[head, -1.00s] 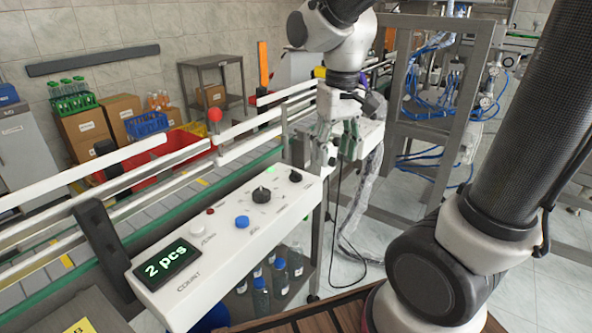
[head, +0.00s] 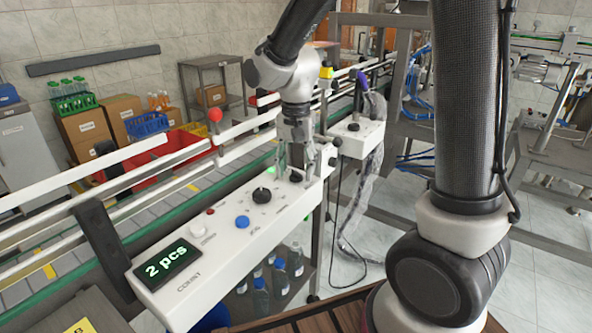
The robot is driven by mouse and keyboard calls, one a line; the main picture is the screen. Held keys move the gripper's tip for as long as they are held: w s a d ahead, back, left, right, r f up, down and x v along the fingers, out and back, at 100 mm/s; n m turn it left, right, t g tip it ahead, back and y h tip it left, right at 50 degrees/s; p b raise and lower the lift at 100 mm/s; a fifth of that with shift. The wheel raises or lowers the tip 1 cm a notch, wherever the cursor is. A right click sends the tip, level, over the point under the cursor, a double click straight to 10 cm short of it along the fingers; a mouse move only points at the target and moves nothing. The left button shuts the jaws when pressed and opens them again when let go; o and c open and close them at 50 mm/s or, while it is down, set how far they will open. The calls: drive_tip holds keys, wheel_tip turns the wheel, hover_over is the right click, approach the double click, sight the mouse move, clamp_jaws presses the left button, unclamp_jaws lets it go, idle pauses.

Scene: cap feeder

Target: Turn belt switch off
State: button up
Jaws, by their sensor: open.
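A long white control box (head: 215,270) stands in front of the conveyor, with a lit display (head: 166,262) reading "2 pcs". On its top are a large black rotary knob (head: 262,196), a blue button (head: 242,222), a white button (head: 198,230) and a small red light (head: 211,211). A green light (head: 270,170) glows behind the knob. A small black control (head: 295,177) sits near the box's far end. The labels are too small to read for certain. My gripper (head: 297,172) is open, pointing down over the far end, its fingers around the small black control; contact cannot be told.
The conveyor (head: 150,220) with white rails runs behind the box. A red ball-topped post (head: 215,115) stands beside it. A second small white box (head: 358,138) with a draped hose is to the right. Bottles (head: 280,275) stand on a shelf below.

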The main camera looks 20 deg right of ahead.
drive_tip(key=shift+f, duration=0.6)
drive_tip(key=shift+c, duration=0.4)
drive_tip(key=c, duration=0.9)
drive_tip(key=shift+c, duration=0.2)
drive_tip(key=shift+n, duration=0.4)
drive_tip(key=n, duration=0.5)
drive_tip(key=shift+n, duration=0.4)
drive_tip(key=n, duration=0.5)
drive_tip(key=shift+n, duration=0.3)
